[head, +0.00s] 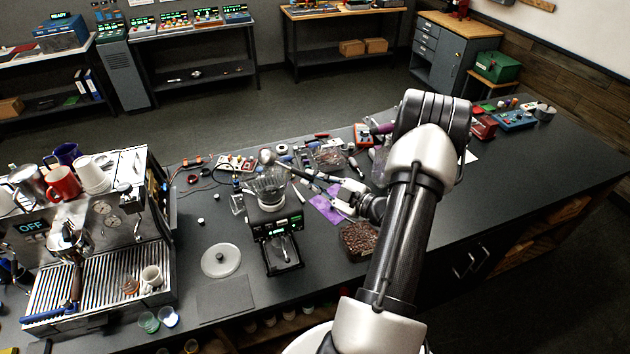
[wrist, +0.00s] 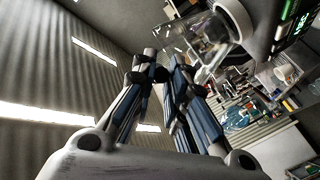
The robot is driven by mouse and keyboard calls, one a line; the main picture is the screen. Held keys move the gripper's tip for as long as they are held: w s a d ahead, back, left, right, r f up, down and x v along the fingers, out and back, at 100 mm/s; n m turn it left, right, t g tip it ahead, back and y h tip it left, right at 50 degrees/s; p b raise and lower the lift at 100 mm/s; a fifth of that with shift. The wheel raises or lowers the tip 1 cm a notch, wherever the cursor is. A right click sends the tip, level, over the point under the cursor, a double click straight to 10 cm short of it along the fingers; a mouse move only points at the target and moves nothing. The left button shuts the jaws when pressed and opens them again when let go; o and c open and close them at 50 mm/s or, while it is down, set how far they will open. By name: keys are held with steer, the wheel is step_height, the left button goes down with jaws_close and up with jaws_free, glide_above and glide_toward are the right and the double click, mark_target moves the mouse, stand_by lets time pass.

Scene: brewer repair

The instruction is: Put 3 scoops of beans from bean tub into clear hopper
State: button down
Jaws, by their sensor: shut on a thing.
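The clear hopper (head: 272,186) sits on top of the black grinder (head: 281,232) in the head view. My gripper (head: 322,187) is to the right of the hopper, shut on a thin dark handle that appears to be the scoop's. The small scoop bowl (head: 266,157) is at the handle's far end, over the hopper's back rim. Its tilt and contents are too small to tell. The bean tub (head: 358,240), filled with brown beans, stands on the bench below my arm. In the wrist view, my gripper's fingers (wrist: 165,62) are close together, and a clear container (wrist: 206,45) shows beside them.
An espresso machine (head: 95,235) with cups on top stands at the left. A round white lid (head: 221,260) and a dark mat (head: 226,297) lie left of the grinder. A purple cloth (head: 326,209) lies under my gripper. Tools and cables clutter the bench behind the hopper.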

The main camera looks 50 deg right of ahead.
steer(key=a+r+n+h+b, duration=0.1)
steer(key=a+r+n+b, duration=0.2)
steer(key=n+b, duration=0.8)
steer(key=a+r+n+h+b, duration=0.1)
steer(key=a+r+n+b, duration=0.3)
steer(key=r+n+b, duration=0.4)
steer(key=shift+w+r+n+t+h+b, duration=0.2)
steer(key=shift+n+t+h+b, duration=0.15)
steer(key=shift+n+b, duration=1.85)
steer(key=shift+a, duration=0.1)
